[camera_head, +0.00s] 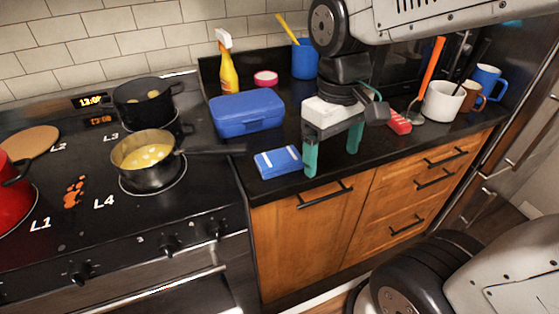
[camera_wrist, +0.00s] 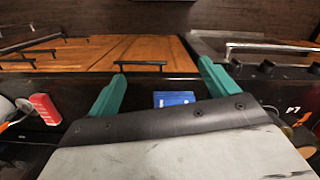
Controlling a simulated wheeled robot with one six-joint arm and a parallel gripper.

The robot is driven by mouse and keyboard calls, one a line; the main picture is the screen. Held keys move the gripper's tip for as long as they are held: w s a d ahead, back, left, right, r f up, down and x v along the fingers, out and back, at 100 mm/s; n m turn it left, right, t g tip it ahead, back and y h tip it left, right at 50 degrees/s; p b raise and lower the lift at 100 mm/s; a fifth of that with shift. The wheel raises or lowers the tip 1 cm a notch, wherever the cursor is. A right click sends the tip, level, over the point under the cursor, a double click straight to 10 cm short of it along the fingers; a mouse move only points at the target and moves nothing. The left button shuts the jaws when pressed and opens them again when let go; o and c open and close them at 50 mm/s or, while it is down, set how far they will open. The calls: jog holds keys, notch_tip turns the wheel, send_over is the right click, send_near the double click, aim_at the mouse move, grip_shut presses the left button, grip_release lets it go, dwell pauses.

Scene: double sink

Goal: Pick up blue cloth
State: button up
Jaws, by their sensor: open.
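The blue cloth (camera_head: 278,163) is folded flat, with white stripes, on the dark counter near its front edge. It lies just right of the stove. My gripper (camera_head: 332,160) is open and empty, its two green fingers pointing down to the right of the cloth. In the wrist view, the cloth (camera_wrist: 174,99) shows between the two green fingers of my gripper (camera_wrist: 162,90), closer to the right-hand finger in that picture. The cloth's lower part is hidden there by the gripper body.
A blue box (camera_head: 246,115) stands behind the cloth. A pot (camera_head: 147,160) on the stove has its handle (camera_head: 215,150) reaching over the counter. A yellow spray bottle (camera_head: 228,70), red sponge (camera_head: 398,122) and white pot (camera_head: 442,101) stand around. Wooden drawers (camera_head: 315,225) are below.

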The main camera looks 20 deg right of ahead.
aim_at(280, 157)
jog(key=w+a+f+n, duration=0.1)
jog(key=w+n, duration=0.2)
jog(key=w, duration=0.1)
jog(key=w+a+f+n, duration=0.1)
jog(key=w+f+n, duration=0.1)
jog(key=w+n, duration=0.1)
jog(key=w+a+f+n, duration=0.1)
jog(key=w+f+n, duration=0.1)
jog(key=w+n, duration=0.2)
jog(key=shift+w+a, duration=0.2)
jog(key=shift+w, duration=0.4)
jog(key=w+n, duration=0.2)
jog(key=n, duration=0.1)
jog(key=shift+w+a+r+n+t, duration=0.2)
jog(key=shift+w+r+n+t, duration=0.1)
jog(key=shift+w, duration=0.1)
jog(key=shift+w+n, duration=0.1)
jog(key=shift+n, duration=0.7)
jog(key=shift+f, duration=0.35)
notch_tip(280, 157, down, 7)
jog(key=shift+w+f, duration=0.1)
jog(key=shift+w, duration=0.05)
jog(key=c, duration=1.2)
jog(key=shift+o, duration=0.2)
jog(key=shift+r, duration=0.25)
